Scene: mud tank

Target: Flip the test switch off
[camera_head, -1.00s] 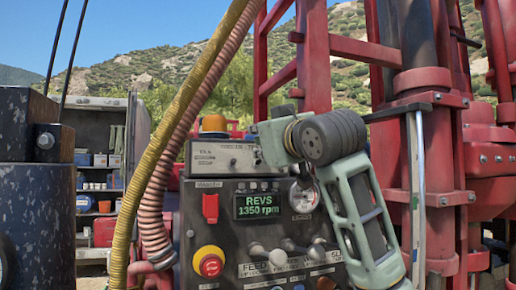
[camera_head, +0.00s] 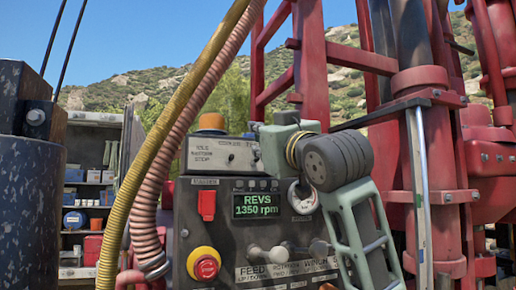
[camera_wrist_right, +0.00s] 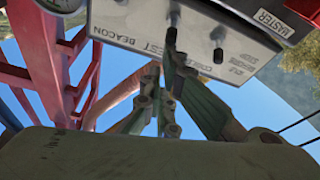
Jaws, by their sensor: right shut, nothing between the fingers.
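The grey switch box (camera_head: 206,155) sits on top of the control panel, with small toggles on its face. One toggle (camera_head: 230,157) shows clear of my arm. In the right wrist view the box (camera_wrist_right: 135,17) appears rotated, with BEACON, TEST, COOLER and IDLE lettering. The toggle near the TEST lettering (camera_wrist_right: 172,35) is right at the fingertips of my right gripper (camera_wrist_right: 167,67); I cannot tell whether they touch. Another toggle (camera_wrist_right: 217,45) stands by the IDLE lettering. My right gripper (camera_head: 256,131) is shut and empty at the box's right end. My left gripper is not in view.
An orange beacon (camera_head: 211,122) stands above the box. Below are a red switch cover (camera_head: 207,204), a REVS display (camera_head: 256,205), a red stop button (camera_head: 206,267) and levers (camera_head: 268,255). Yellow and pink hoses pass left; the red mast (camera_head: 420,80) rises right.

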